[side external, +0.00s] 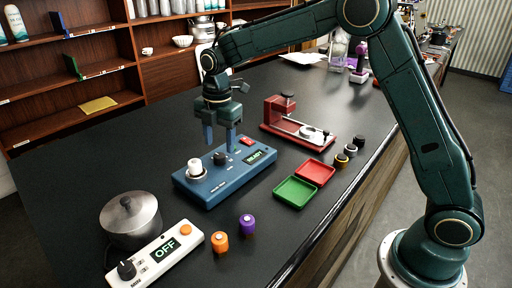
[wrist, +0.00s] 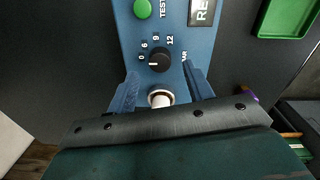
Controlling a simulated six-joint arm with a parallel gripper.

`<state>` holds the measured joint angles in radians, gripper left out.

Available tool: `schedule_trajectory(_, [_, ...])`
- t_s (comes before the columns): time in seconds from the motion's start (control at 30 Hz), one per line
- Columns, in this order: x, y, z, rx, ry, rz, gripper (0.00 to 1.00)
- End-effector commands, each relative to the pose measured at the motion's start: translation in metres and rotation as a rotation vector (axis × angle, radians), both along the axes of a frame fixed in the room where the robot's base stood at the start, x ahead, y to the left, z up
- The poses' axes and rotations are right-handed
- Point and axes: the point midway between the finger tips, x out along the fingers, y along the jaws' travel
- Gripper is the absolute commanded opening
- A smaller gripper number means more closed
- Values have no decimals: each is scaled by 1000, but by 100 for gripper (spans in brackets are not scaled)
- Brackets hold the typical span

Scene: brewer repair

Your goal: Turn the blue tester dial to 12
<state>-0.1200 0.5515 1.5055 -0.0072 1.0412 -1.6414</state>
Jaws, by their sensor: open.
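The blue tester (side external: 222,177) lies on the black table, with a READY display (side external: 260,157) on top. Its black dial (side external: 220,158) also shows in the wrist view (wrist: 160,59), with the marks 0, 6, 9 and 12 around it. A small white mark on the dial appears to face left, near 0. My gripper (side external: 219,148) is open above the tester, fingers pointing down. In the wrist view, its blue fingers (wrist: 159,72) stand apart on either side of the dial area. Contact with the dial cannot be made out.
A white-topped knob (side external: 195,167) stands on the tester near the dial. The red fixture (side external: 300,127), green tray (side external: 295,192) and red tray (side external: 315,172) are to the right. A pot (side external: 130,218), a white OFF strip (side external: 155,258), and orange (side external: 220,242) and purple (side external: 247,224) cylinders are in front.

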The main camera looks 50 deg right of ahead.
Motion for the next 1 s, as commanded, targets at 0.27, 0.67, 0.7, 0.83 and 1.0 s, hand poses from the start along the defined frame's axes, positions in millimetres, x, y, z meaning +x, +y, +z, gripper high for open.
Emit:
schedule_trajectory(0.27, [1,0,-31,0,0,0,52])
schedule_trajectory(0.67, [2,0,-39,0,-1,0,52])
schedule_trajectory(0.7, [2,0,-39,0,-1,0,52])
schedule_trajectory(0.83, [2,0,-38,0,-1,0,28])
schedule_trajectory(1.0, [2,0,-38,0,-1,0,7])
